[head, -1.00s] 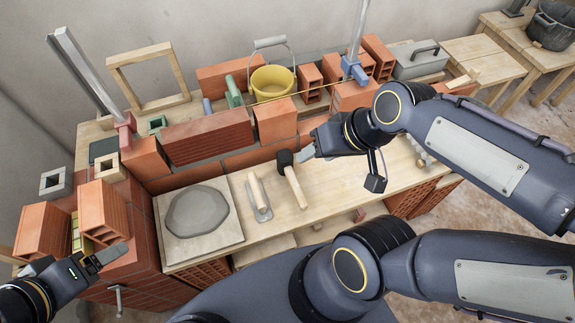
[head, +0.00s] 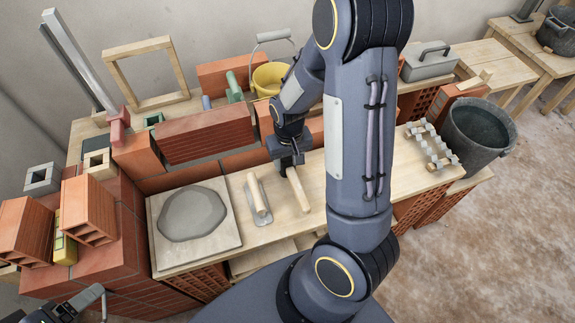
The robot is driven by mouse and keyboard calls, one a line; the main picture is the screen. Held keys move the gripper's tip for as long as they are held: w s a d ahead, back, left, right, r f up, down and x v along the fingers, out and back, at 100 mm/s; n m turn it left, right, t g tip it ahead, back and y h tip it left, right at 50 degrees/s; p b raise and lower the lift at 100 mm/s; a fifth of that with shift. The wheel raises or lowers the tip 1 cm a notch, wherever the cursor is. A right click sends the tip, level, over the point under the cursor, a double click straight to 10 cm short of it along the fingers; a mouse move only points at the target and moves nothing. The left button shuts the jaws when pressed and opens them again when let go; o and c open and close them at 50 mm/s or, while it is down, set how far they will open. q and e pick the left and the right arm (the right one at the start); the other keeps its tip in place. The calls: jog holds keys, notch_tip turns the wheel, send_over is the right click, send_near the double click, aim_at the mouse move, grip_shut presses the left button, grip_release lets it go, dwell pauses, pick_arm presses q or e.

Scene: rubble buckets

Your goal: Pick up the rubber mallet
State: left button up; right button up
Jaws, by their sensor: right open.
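The rubber mallet lies on the wooden work surface (head: 340,205). Its pale wooden handle (head: 298,188) shows, pointing toward the near edge, while its black head is mostly hidden behind my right gripper. My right gripper (head: 290,165) is pointing down at the head end of the mallet, open; whether its fingers touch the mallet I cannot tell. My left gripper (head: 92,297) is at the bottom left, away from the mallet, only partly in view.
A trowel (head: 258,200) lies just left of the mallet, beside a board with a grey mortar patch (head: 193,213). A brick wall (head: 205,137) stands behind. A yellow bucket (head: 268,77) is at the back; a dark bucket (head: 480,135) and metal pieces (head: 432,145) are at right.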

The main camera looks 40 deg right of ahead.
aim_at(291, 171)
jog(key=f, duration=0.5)
jog(key=shift+s+d+f+b, duration=0.2)
jog(key=shift+s+b, duration=0.1)
jog(key=shift+b, duration=0.1)
jog(key=shift+r, duration=0.1)
jog(key=shift+c, duration=0.3)
grip_shut()
